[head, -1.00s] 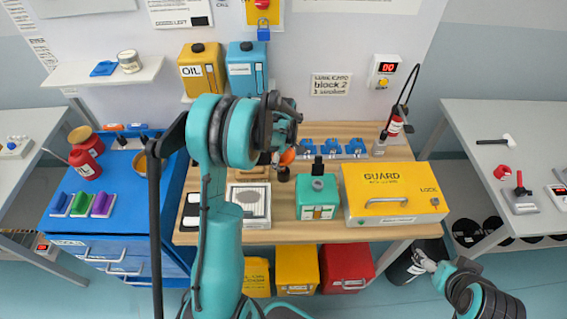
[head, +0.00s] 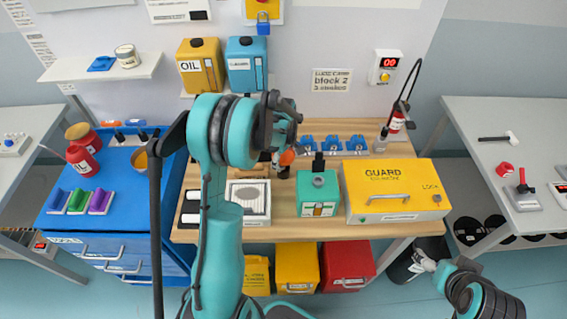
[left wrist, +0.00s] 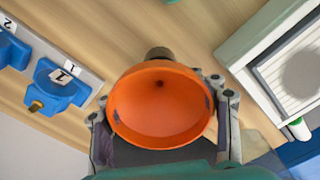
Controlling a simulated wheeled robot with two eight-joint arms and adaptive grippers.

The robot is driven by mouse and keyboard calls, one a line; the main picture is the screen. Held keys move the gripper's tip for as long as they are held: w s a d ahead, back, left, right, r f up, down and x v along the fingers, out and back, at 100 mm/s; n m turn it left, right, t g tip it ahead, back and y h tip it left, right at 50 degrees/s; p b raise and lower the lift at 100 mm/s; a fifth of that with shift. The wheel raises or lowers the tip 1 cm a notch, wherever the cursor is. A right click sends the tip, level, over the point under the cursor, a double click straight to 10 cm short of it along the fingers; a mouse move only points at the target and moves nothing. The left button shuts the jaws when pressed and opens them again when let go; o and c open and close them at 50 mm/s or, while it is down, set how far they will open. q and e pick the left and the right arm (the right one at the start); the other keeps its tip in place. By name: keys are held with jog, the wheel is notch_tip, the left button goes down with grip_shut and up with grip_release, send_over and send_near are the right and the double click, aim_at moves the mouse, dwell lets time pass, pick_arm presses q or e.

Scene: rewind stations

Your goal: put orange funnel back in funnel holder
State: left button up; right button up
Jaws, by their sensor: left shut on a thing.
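The orange funnel (head: 287,157) shows small beside my left gripper (head: 283,136) over the wooden workbench. In the left wrist view the orange funnel (left wrist: 158,105) faces the camera with its wide mouth. My left gripper (left wrist: 162,98) is shut on it, with a finger at each side of the rim. A dark round piece (left wrist: 160,54) shows just behind the funnel's far edge; I cannot tell whether it is the funnel holder or how the two meet. My right gripper (head: 425,263) is low at the right, away from the bench; its jaws are too small to judge.
Blue numbered fixtures (head: 333,144) stand along the bench's back. A teal box (head: 318,194) and a yellow GUARD case (head: 396,191) stand to the right. A pale grilled unit (head: 248,200) is at the left. A blue cart (head: 123,205) adjoins the bench's left side.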

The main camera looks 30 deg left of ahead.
aim_at(284, 157)
pick_arm(q)
jog(key=shift+f+b, duration=0.5)
jog(key=shift+f, duration=0.15)
jog(key=o, duration=1.4)
jog(key=shift+r, duration=0.1)
jog(key=shift+r+p, duration=2.15)
jog(key=shift+r, duration=1.3)
